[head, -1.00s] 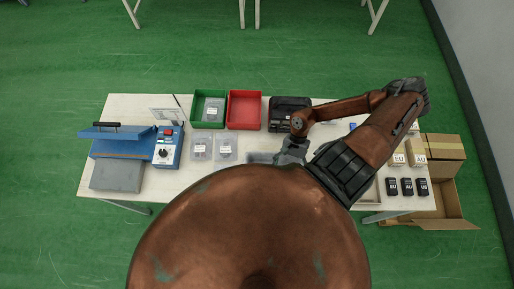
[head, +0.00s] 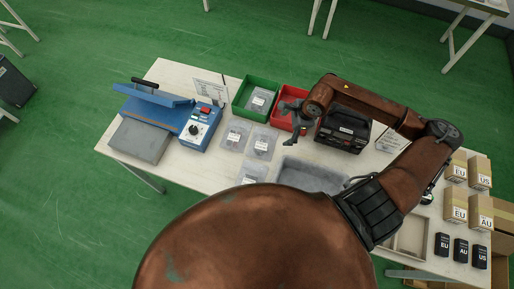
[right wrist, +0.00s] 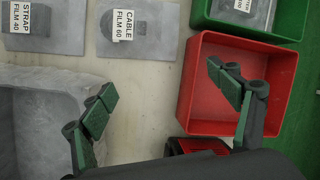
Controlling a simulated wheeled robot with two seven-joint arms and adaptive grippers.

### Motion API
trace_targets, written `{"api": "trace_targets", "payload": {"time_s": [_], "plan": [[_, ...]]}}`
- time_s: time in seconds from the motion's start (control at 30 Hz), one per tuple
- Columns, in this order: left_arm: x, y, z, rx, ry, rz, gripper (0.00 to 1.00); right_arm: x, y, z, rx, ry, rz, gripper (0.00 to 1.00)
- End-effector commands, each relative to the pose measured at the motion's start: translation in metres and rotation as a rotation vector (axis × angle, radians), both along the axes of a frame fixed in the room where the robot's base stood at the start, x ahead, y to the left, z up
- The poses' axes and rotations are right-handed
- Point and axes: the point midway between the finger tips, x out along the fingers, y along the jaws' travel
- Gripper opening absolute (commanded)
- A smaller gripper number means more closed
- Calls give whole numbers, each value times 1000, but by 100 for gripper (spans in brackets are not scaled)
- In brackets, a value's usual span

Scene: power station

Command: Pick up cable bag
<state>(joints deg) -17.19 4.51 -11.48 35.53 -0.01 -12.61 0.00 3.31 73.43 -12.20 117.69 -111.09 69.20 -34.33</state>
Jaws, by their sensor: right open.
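A grey flat bag labelled "CABLE FILM 60" (right wrist: 123,27) lies on the table at the top of the right wrist view. It appears to be the bag just in front of the trays (head: 262,143) in the head view. A similar bag labelled "STRAP FILM 40" (right wrist: 40,27) lies beside it. My right gripper (head: 287,123) is open and empty above the table, near the red tray's front edge. My left gripper is not in view.
A red tray (right wrist: 185,108) and a green tray (head: 238,107) stand behind the bags. A grey open bin (head: 312,175) is in front, a black case (head: 343,128) to the right. A blue sealing machine (head: 200,128) stands left, small boxes (head: 455,205) right.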

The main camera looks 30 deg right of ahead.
Motion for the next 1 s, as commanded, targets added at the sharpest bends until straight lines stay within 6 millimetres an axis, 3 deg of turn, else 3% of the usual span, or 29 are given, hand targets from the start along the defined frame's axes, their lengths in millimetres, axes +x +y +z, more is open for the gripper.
{"api": "trace_targets", "payload": {"time_s": [0.03,0.1,0.23,1.0], "plan": [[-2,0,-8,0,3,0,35,-3,19,-13,63,19,-72,82],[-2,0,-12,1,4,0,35,-7,36,-21,129,48,-170,82],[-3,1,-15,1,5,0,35,-12,56,-27,203,84,-285,82],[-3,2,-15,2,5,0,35,11,86,-98,225,98,-324,82]]}}
